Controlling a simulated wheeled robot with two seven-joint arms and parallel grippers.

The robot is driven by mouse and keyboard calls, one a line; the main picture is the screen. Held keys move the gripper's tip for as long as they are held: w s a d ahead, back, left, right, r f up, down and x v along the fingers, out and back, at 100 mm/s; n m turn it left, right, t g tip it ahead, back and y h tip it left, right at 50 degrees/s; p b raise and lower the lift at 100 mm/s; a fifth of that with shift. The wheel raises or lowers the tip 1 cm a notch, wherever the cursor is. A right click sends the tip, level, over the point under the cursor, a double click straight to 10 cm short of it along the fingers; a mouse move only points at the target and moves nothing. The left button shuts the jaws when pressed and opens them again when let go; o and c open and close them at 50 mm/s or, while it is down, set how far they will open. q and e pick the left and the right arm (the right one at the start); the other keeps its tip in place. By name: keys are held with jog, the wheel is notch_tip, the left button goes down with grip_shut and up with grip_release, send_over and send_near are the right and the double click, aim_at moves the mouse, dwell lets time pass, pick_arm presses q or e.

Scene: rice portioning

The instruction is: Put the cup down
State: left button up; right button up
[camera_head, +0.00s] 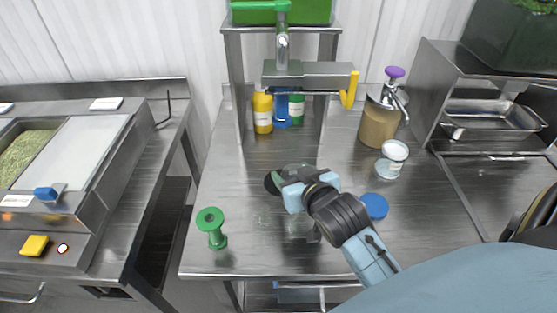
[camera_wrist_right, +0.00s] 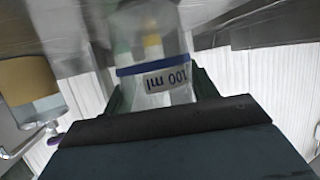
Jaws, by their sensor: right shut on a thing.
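My right gripper (camera_head: 276,181) is over the middle of the steel table, its arm coming in from the lower right. In the right wrist view it is shut on a clear cup (camera_wrist_right: 155,72) with a blue band and a "100 ml" label, which appears upside down in that picture. In the head view the cup is mostly hidden by the gripper, so I cannot tell whether its base touches the table. My left gripper is not in view.
The steel table (camera_head: 225,255) has a green stand (camera_head: 212,228) at front left. A blue disc (camera_head: 375,206), a white-labelled tub (camera_head: 392,158) and a pump dispenser (camera_head: 380,122) stand on the right. A yellow bottle (camera_head: 262,112) is at the back.

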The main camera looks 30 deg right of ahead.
jog(key=shift+b+x, duration=0.3)
jog(key=shift+x, duration=4.3)
jog(key=shift+f, duration=0.2)
jog(key=o, duration=1)
jog(key=shift+c, duration=0.2)
jog(key=shift+r, duration=0.2)
jog(key=p+v, duration=0.1)
jog(key=v, duration=1.1)
